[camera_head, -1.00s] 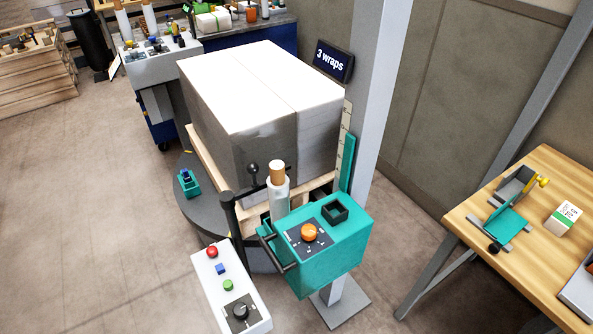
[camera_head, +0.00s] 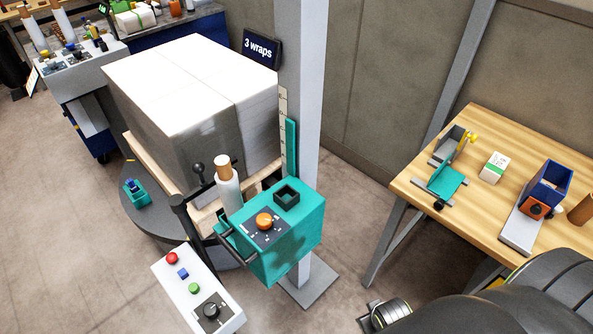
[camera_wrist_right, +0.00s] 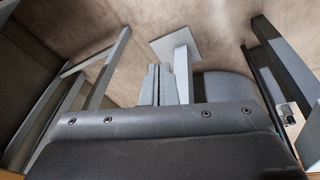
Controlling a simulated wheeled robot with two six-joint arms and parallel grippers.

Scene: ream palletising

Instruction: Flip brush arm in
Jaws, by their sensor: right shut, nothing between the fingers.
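The wrapping machine's teal carriage (camera_head: 285,235) with an orange knob is on a grey mast (camera_head: 303,100). Beside it stand an upright pale film roll (camera_head: 229,190) with a tan core and a dark post (camera_head: 188,222). A thin dark arm with a black ball knob (camera_head: 197,169) shows near the post, in front of the wrapped load (camera_head: 195,85); I cannot tell whether this is the brush arm. My right gripper (camera_wrist_right: 160,85) is shut and empty in the right wrist view, apart from the machine. My right arm enters the head view at bottom right. My left gripper is out of view.
A white control box (camera_head: 198,290) with red, blue and green buttons stands in front of the turntable (camera_head: 150,215). A wooden table (camera_head: 480,120) at right bears a teal fixture, a small carton (camera_head: 494,167) and a blue bin (camera_head: 547,185). Floor between machine and table is clear.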

